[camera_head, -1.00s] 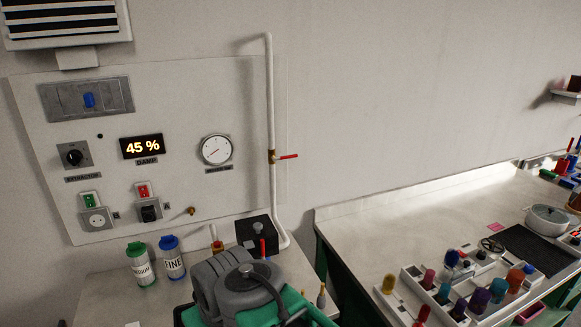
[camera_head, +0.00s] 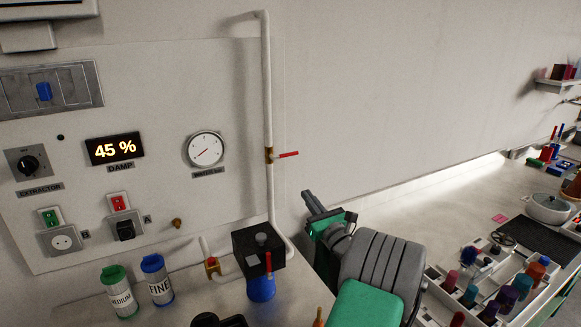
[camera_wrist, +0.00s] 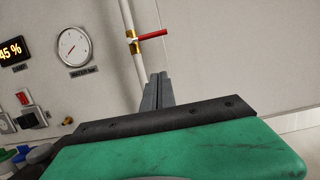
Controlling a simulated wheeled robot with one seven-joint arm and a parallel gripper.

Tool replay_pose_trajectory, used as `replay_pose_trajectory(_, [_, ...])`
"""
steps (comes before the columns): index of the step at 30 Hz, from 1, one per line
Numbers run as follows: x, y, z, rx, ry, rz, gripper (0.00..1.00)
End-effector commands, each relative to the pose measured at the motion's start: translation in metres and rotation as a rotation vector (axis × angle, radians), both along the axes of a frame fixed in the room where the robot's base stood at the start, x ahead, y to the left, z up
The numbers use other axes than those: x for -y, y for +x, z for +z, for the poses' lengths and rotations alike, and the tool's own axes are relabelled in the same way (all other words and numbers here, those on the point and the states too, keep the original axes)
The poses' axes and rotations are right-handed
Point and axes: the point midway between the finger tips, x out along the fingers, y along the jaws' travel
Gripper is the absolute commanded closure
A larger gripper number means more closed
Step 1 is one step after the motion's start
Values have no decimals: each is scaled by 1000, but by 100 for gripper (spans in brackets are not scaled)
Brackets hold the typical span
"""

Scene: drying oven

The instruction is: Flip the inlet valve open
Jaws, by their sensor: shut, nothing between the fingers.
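A valve with a brass body (camera_head: 269,156) sits on the white vertical pipe (camera_head: 267,90) on the wall. Its red lever (camera_head: 288,154) points right, across the pipe. In the wrist view the red lever (camera_wrist: 152,33) and brass body (camera_wrist: 133,41) are beyond the fingertips, a little to the left. My gripper (camera_head: 308,196) is shut and empty, below and right of the lever, apart from it. Its shut fingers also show in the wrist view (camera_wrist: 158,78). A second brass valve (camera_head: 211,266) sits low on the pipework near the bench.
A water gauge (camera_head: 205,148) and a display reading 45 % (camera_head: 115,149) are on the panel left of the pipe. Two bottles (camera_head: 158,280) are at lower left.

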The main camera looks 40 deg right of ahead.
Motion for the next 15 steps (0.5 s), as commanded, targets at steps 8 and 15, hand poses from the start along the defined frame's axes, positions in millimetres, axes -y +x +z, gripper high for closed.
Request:
replay_pose_trajectory(8, [3, 13, 4, -5, -5, 3, 100])
replay_pose_trajectory(15, [17, 58, 19, -4, -6, 2, 100])
